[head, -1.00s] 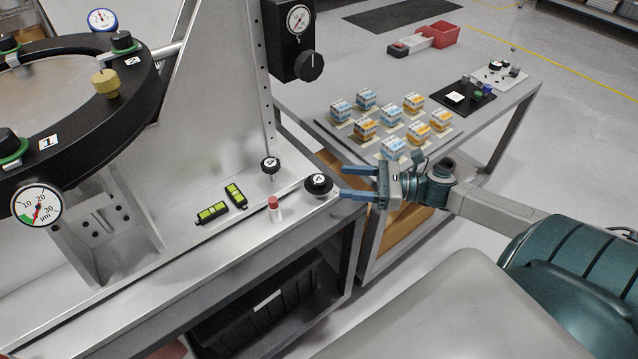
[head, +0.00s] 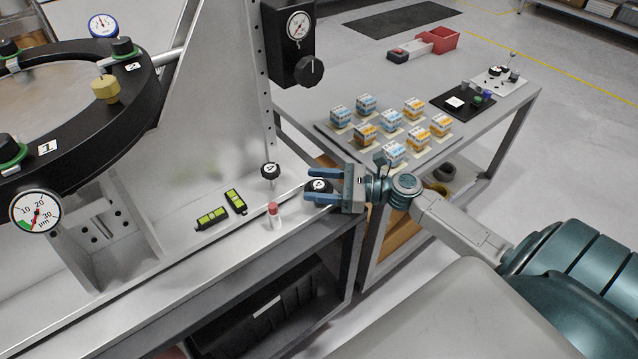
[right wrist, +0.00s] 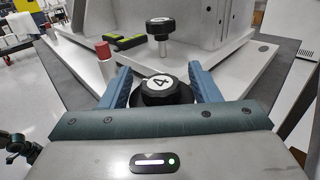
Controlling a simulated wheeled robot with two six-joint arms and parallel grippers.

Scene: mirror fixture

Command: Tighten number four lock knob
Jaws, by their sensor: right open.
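A low black knob with a white cap marked 4 (head: 318,185) sits at the right end of the fixture's base. It also shows in the right wrist view (right wrist: 163,91). My right gripper (head: 309,186) is open, with one blue finger on each side of this knob. In the right wrist view the fingers (right wrist: 160,84) stand beside it with small gaps; I cannot tell whether either touches. A second black knob marked 4 (head: 270,171) stands higher on a metal stem, beyond the fingers; it also shows in the right wrist view (right wrist: 159,27). My left gripper is not in view.
A red-capped cylinder (head: 274,214) and two green-lit black blocks (head: 236,201) stand on the base near the knobs. The ring with dial gauges (head: 37,211) is at the left. A side table (head: 350,80) with boxes lies behind my right arm.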

